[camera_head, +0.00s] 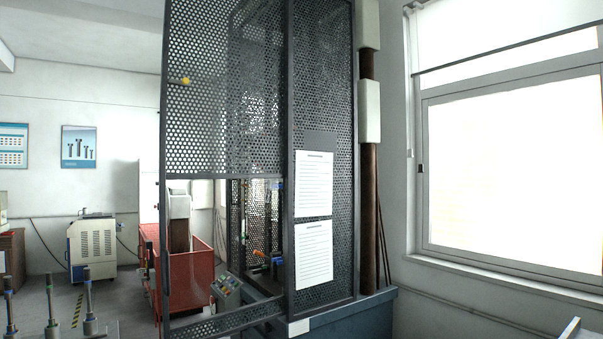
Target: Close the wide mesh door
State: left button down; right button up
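The wide mesh door (225,130) is a tall dark perforated panel in a grey frame, left of the picture's middle. It appears to stand open, its free left edge nearer to me and its right edge by the frame's post. A rectangular opening in its lower half shows things behind it. A small yellow knob (186,81) sits near its upper left edge. The tensile frame's fixed mesh side (322,110) stands to the right, with two white paper sheets (313,184) on it. Neither gripper shows in the view.
A red open-topped bin (190,285) and a small control panel (227,284) show behind the door's opening. Several metal posts on round bases (88,305) stand at the lower left. A white machine (92,245) is farther back. A window (515,165) fills the right wall.

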aim_at(163, 175)
jog(key=i+l+u, duration=0.5)
jog(key=l+u, duration=0.25)
jog(key=i+l+u, duration=0.2)
jog(key=i+l, duration=0.4)
jog(key=l, duration=0.1)
